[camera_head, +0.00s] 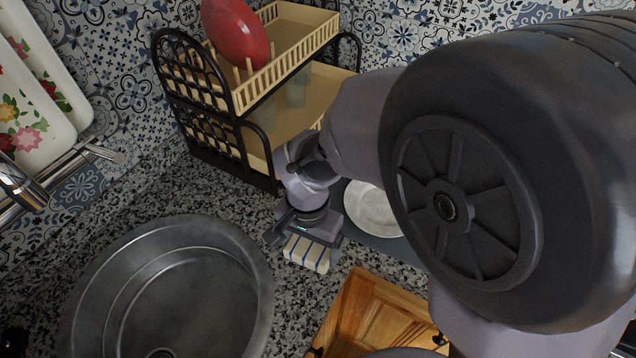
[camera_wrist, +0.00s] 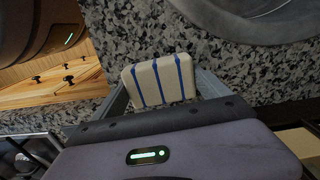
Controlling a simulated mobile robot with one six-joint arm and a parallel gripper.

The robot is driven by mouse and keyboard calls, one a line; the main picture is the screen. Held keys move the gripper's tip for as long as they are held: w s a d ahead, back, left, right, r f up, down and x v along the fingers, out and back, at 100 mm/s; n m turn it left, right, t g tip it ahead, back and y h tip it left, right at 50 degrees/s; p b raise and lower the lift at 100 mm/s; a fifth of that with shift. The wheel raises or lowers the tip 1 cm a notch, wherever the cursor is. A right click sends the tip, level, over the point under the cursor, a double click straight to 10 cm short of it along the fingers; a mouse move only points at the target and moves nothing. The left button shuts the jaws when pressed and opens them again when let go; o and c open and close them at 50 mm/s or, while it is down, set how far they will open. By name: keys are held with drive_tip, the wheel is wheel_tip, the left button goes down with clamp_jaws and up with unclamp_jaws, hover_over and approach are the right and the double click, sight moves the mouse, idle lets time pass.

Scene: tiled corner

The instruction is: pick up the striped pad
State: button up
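The striped pad (camera_head: 307,254) is cream with blue stripes and lies on the speckled counter between the sink and the wooden cabinet. In the wrist view my gripper (camera_wrist: 163,90) looks open, with the fingers close to the pad's sides. I cannot tell whether either finger touches it.
A round metal sink (camera_head: 180,290) is to the left. A black dish rack (camera_head: 205,120) with a red oval item (camera_head: 237,32) stands behind my gripper. A pale plate (camera_head: 372,208) is to the right. A wooden cabinet (camera_head: 375,310) is below the counter's front edge.

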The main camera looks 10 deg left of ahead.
drive_tip(key=c, duration=0.7)
drive_tip(key=shift+r, duration=0.1)
